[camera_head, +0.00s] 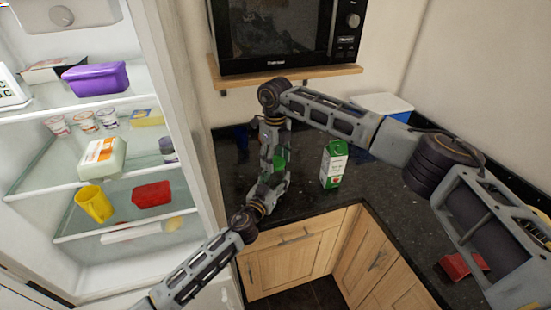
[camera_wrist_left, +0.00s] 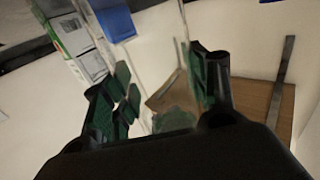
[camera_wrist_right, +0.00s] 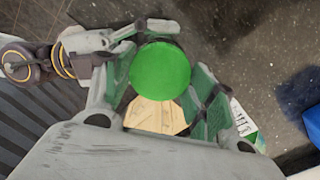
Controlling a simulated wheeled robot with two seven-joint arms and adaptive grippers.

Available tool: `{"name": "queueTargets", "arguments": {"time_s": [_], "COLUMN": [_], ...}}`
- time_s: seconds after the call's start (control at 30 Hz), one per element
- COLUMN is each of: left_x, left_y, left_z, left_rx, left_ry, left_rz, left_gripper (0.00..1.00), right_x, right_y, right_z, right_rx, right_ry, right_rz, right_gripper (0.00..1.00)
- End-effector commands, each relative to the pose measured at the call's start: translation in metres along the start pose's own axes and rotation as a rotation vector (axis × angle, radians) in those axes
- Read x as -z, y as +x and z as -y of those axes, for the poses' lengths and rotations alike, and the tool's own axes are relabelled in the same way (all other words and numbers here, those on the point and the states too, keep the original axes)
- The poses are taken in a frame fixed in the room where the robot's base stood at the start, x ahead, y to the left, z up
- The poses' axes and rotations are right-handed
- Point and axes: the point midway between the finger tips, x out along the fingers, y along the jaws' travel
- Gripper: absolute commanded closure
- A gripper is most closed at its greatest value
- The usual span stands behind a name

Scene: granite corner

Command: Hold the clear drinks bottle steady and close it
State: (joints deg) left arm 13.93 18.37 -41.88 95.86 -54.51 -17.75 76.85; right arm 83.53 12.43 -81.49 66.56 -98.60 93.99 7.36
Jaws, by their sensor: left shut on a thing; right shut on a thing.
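The clear drinks bottle (camera_wrist_left: 172,88) shows faintly as a see-through body between the fingers of my left gripper (camera_wrist_left: 155,90), which is shut on it. In the head view my left gripper (camera_head: 272,183) comes up from below, over the counter front. A round green cap (camera_wrist_right: 160,70) sits between the fingers of my right gripper (camera_wrist_right: 165,85), which is shut on it. In the head view the cap (camera_head: 279,163) is a small green patch, with my right gripper (camera_head: 277,150) reaching down just above my left. The bottle's neck is hidden, so I cannot tell how the cap sits on it.
A green and white carton (camera_head: 334,165) stands on the dark counter (camera_head: 310,202), right of the grippers. A blue box with a white lid (camera_head: 385,104) is behind my right arm. An open fridge (camera_head: 60,190) with food is at left, a microwave (camera_head: 275,35) above.

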Motion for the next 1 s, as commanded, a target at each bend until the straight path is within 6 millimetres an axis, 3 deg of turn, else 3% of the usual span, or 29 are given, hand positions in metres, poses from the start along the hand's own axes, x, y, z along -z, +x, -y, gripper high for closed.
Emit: {"name": "queueTargets", "arguments": {"time_s": [0.77, 0.93, 0.97, 1.0], "left_x": [0.0006, 0.0006, 0.0006, 0.0006], "left_y": [-0.0001, -0.0002, -0.0002, -0.0002], "left_z": [-0.0017, -0.0019, -0.002, -0.002], "left_rx": [-0.003, -0.004, -0.004, -0.004], "left_ry": [0.001, 0.001, 0.001, 0.001], "left_rz": [-0.001, -0.001, -0.001, -0.001], "left_gripper": [1.0, 1.0, 1.0, 1.0], "right_x": [-0.0012, -0.0012, -0.0012, -0.0012], "right_y": [0.0001, 0.0, 0.0, 0.0], "right_z": [-0.0004, -0.0003, -0.0003, -0.0003], "right_rx": [-0.001, -0.001, 0.0, 0.0], "right_ry": [0.637, 0.643, 0.643, 0.643], "right_rz": [0.003, 0.003, 0.003, 0.003], "right_gripper": [0.71, 0.71, 0.39, 0.34]}}
